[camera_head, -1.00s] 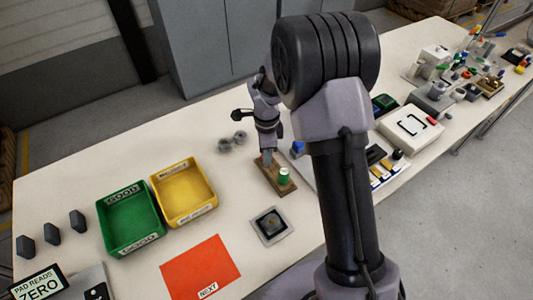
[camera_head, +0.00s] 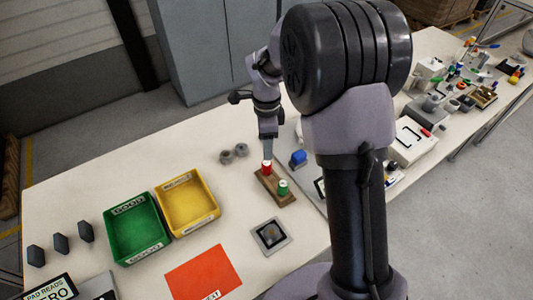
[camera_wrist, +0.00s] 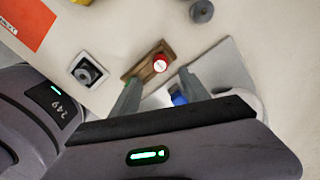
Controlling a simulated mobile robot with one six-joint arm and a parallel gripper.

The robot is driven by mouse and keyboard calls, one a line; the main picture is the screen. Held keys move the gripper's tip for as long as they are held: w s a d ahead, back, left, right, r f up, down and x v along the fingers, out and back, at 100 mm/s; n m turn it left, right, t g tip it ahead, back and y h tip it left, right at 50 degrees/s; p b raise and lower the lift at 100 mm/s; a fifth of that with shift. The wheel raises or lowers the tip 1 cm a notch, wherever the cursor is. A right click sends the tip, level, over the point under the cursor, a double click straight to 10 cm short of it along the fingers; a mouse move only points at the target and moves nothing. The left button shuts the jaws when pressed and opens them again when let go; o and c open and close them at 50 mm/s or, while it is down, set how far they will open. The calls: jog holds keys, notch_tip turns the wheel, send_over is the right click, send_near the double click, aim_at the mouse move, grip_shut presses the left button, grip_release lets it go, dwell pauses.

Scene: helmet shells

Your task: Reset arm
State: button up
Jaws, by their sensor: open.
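My gripper (camera_head: 267,158) points down just above a wooden block (camera_head: 270,188) on the white table. A red piece (camera_head: 267,168) and a green piece (camera_head: 283,188) stand upright in the block. In the wrist view my gripper (camera_wrist: 159,80) is open, its two fingers spread with nothing between the tips. The red piece's round top (camera_wrist: 160,63) shows beyond the tips, on the wooden block (camera_wrist: 131,72).
A green bin (camera_head: 109,240) and a yellow bin (camera_head: 218,212) stand to the left. An orange mat (camera_head: 203,272) and a grey square pad (camera_head: 286,242) lie in front. Two grey rings (camera_head: 234,154) and a blue piece (camera_head: 298,158) lie near my gripper. More equipment fills the right.

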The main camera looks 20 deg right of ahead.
jog(key=s+a+r+n+t, duration=0.15)
jog(key=s+r+n, duration=0.35)
jog(key=r, duration=0.9)
jog(key=s+a+r+n+t+y, duration=0.1)
jog(key=s+n, duration=0.4)
jog(key=s, duration=0.5)
jog(key=s+a+r+n+t+y, duration=0.1)
jog(key=s+r+n+t, duration=0.2)
jog(key=s, duration=0.7)
jog(key=shift+a+n, duration=0.15)
jog(key=shift+n, duration=1.05)
